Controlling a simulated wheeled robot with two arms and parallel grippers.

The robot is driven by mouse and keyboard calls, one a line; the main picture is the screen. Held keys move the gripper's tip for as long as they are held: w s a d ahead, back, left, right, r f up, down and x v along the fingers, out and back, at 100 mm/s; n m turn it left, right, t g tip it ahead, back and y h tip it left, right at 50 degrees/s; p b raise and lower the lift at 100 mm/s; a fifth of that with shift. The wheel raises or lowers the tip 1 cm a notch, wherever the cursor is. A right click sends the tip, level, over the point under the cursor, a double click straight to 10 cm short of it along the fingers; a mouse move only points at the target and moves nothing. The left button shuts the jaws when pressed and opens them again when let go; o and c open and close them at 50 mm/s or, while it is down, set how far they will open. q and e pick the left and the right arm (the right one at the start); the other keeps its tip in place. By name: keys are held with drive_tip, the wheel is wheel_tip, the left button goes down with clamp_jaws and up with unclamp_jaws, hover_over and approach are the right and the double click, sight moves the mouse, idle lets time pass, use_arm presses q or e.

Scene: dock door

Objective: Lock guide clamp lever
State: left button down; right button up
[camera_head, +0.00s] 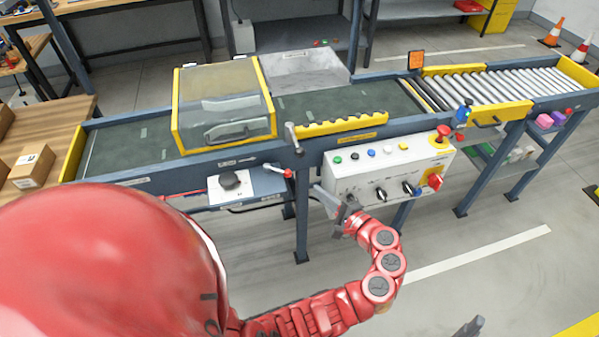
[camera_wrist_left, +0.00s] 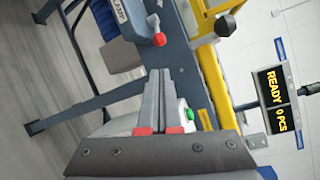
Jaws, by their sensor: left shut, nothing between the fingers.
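A lever with a red ball knob (camera_head: 288,173) sticks out from the conveyor's front rail, right of a small white panel. It also shows in the left wrist view (camera_wrist_left: 159,40), beside a white label partly reading "LAMP". A second lever, a grey crank-like handle (camera_head: 292,134), stands at the left end of the yellow scalloped guide (camera_head: 342,124). In the left wrist view a black knob (camera_wrist_left: 225,26) sits by the yellow guide part. My left gripper (camera_head: 321,192) is shut and empty, below and right of the red-knobbed lever, apart from it. A grey tip at the bottom edge may be my right gripper (camera_head: 468,328).
The white control box (camera_head: 385,172) with buttons, black knobs and a red emergency button (camera_head: 442,133) hangs close right of my left gripper. The white panel with a black knob (camera_head: 231,181) is to the left. A conveyor leg (camera_head: 301,225) stands below. The floor in front is clear.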

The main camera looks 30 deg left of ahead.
sight(278, 170)
use_arm(q)
drive_tip(key=shift+a, duration=0.1)
drive_tip(key=x, duration=0.9)
drive_tip(key=shift+w+a+p, duration=0.2)
drive_tip(key=shift+a+p, duration=0.15)
drive_tip(key=shift+p, duration=0.1)
drive_tip(key=s+m+t+h+p, duration=0.1)
drive_tip(key=t, duration=0.1)
drive_tip(key=s+m+t+p, duration=0.1)
drive_tip(key=m+t, duration=0.1)
drive_tip(key=shift+s+d+h+p, duration=0.15)
drive_tip(key=shift+s+h+p, duration=0.1)
drive_tip(key=shift+h+p, duration=0.15)
drive_tip(key=shift+d, duration=0.1)
